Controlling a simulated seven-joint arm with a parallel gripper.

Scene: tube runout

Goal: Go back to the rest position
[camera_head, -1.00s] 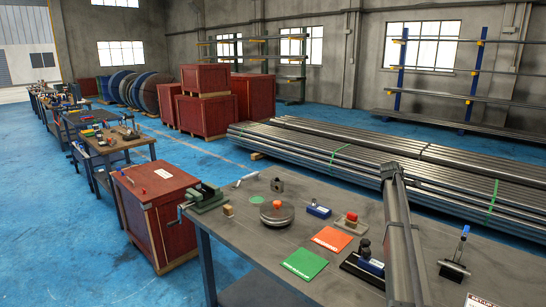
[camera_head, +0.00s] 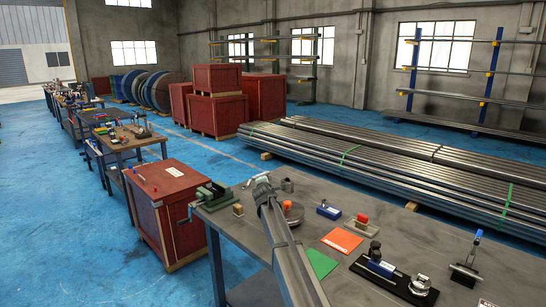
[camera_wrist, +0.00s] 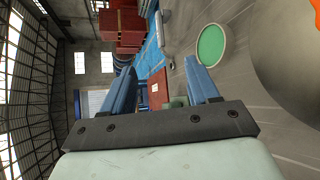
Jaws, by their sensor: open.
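My arm reaches in from the bottom of the head view over the workbench (camera_head: 330,250), its end (camera_head: 262,185) near the bench's left end. In the wrist view the two blue fingers of my gripper (camera_wrist: 160,80) stand apart with nothing between them. A green disc (camera_wrist: 211,50) lies on the bench top to the right of the fingers. The edge of a large round grey body (camera_wrist: 285,60) with an orange part is at the far right. In the head view my arm partly covers the round plate with an orange knob (camera_head: 292,212).
A green vise (camera_head: 213,194) and a small wooden block (camera_head: 238,210) are near the arm's end. Blue block (camera_head: 329,211), orange card (camera_head: 342,240), green card (camera_head: 320,263) and a black base with a gauge (camera_head: 400,283) lie to the right. A red crate (camera_head: 165,210) stands left.

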